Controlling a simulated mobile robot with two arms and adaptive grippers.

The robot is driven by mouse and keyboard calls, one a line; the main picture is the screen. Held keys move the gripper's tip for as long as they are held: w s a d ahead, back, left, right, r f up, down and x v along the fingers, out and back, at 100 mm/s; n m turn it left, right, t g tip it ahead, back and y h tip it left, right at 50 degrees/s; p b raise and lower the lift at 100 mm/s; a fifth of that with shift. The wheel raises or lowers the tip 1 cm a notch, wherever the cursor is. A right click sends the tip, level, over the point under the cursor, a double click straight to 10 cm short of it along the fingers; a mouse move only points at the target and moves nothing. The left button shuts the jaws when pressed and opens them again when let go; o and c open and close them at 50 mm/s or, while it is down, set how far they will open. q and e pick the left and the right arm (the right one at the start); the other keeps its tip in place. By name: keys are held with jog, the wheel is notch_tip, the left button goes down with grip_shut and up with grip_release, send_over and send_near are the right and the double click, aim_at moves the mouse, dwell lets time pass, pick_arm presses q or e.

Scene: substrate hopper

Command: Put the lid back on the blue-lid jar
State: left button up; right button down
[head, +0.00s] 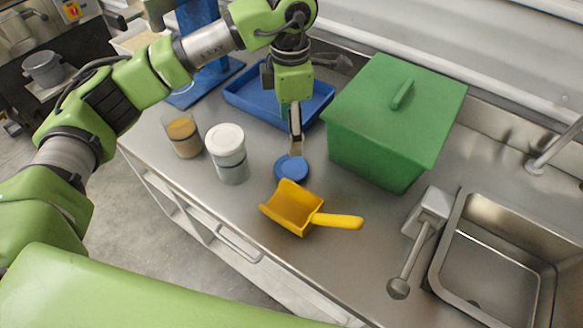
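The blue lid (291,168) is a round disc low over or on the steel worktop, near the middle of the head view. My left gripper (296,151) points down at the lid's far edge, its fingertips touching or just above it. The fingers overlap from this angle, so I cannot tell whether they grip it. A clear jar (184,137) with tan contents stands upright at the left and shows no blue lid on top. A second jar with a white lid (227,152) stands to its right. My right gripper is not in view.
A yellow scoop (293,206) lies in front of the blue lid. A large green lidded bin (383,145) stands to the right, and a blue tray (253,96) lies behind. A sink (490,255) and a grey lever fixture (425,225) are at the right.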

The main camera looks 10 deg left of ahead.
pick_arm(q)
jog(key=p, duration=0.1)
send_over(291, 167)
notch_tip(291, 167, down, 7)
jog(key=shift+f, duration=0.1)
jog(key=shift+f, duration=0.1)
notch_tip(291, 167, down, 4)
jog(key=shift+r+p, duration=0.2)
jog(key=shift+p, duration=0.9)
jog(key=shift+f, duration=0.6)
jog(key=c, duration=0.6)
